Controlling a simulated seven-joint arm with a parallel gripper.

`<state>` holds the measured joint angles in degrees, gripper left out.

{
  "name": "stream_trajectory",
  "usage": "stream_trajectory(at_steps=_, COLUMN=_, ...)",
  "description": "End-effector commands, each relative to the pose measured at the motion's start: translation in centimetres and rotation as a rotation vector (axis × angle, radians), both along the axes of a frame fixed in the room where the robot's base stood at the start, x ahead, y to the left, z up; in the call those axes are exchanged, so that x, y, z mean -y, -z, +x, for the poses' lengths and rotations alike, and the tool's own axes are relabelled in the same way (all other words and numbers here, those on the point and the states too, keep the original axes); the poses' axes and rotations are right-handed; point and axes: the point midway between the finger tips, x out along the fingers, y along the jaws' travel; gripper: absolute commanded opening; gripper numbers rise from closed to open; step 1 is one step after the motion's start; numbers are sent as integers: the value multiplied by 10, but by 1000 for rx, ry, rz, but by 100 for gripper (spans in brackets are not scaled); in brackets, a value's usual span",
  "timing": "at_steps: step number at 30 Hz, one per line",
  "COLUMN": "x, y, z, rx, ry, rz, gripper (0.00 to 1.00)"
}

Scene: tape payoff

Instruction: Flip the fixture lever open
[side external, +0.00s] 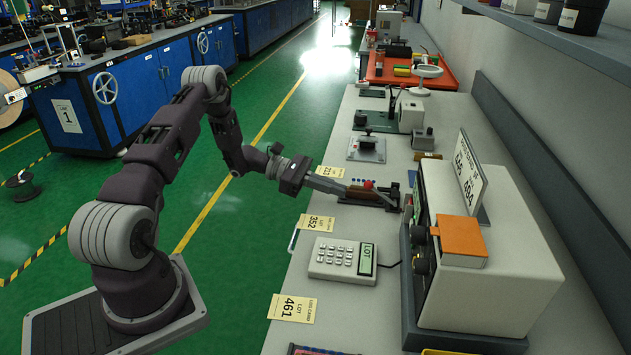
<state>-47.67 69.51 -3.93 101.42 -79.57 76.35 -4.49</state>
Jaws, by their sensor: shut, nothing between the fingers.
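My gripper (342,188) is shut and empty, with its fingers pointing right over the bench's left part. Its tips are at the left end of a small low fixture (372,196) with a brown, elongated part and a dark right end. I cannot tell whether the tips touch it. A small red knob (368,184) shows at the fixture's far side. I cannot tell for sure which part is the lever or how it is set; the view is small here and the fingers hide the fixture's left end.
A white keypad box marked LOT (343,260) lies nearer on the bench. A large cream instrument (490,270) with an orange box (462,240) stands right. Farther back are a grey plate with a black knob (366,147) and a red tray (440,78). Yellow lot cards line the left edge.

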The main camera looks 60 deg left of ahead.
Motion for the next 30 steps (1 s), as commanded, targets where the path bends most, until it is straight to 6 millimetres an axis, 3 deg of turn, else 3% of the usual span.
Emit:
stream_trajectory(at_steps=3, x=16, y=-8, z=10, rx=0, ry=3, rz=0, gripper=0)
stream_trajectory(at_steps=9, x=30, y=-20, z=20, rx=0, ry=1, rz=0, gripper=0)
stream_trajectory(at_steps=30, x=33, y=-28, z=23, rx=-40, ry=1, rz=40, gripper=0)
